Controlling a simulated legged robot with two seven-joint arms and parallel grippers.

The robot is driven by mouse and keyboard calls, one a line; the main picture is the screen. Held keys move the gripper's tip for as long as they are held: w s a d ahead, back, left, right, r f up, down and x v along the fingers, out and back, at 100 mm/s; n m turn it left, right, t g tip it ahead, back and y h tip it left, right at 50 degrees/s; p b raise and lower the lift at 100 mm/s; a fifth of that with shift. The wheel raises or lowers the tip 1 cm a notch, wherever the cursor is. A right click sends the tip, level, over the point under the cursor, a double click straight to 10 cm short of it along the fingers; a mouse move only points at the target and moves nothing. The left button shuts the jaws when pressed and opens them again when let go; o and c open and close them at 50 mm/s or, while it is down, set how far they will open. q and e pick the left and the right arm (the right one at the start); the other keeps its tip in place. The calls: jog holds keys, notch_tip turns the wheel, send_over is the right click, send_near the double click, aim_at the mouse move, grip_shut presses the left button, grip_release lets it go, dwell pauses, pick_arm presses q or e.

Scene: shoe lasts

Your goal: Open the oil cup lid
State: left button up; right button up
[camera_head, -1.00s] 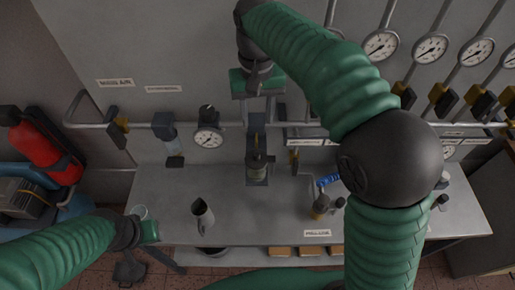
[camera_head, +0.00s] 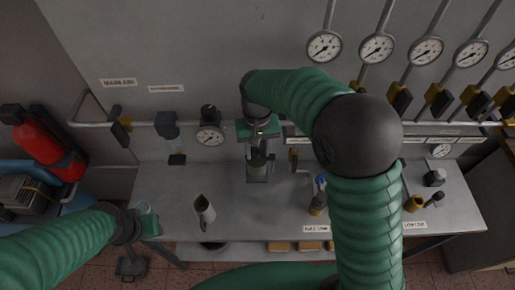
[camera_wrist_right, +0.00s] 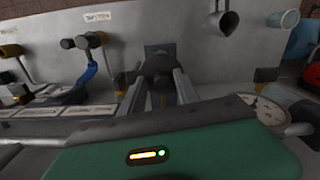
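The oil cup (camera_head: 258,172) stands on the bench by the back panel, in the middle of the head view; my right gripper (camera_head: 261,150) hides its top. In the right wrist view, the gripper's two grey fingers (camera_wrist_right: 157,82) are apart, one on each side of a dark capped part (camera_wrist_right: 160,68), which appears to be the oil cup's lid. I cannot tell whether the fingers touch it. My left gripper (camera_head: 149,222) is at the bench's left front edge; its fingers are too unclear to tell open from shut.
A grey metal jug (camera_head: 204,212) stands left of the middle of the bench (camera_head: 270,215). Gauges (camera_head: 325,46), pipes and yellow-black valves line the panel. Another gauge (camera_head: 210,135) is close to the left of my right gripper. Small fittings (camera_head: 318,203) stand to the right.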

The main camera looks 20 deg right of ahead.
jog(key=shift+a, duration=0.2)
grip_shut()
dwell(1.0)
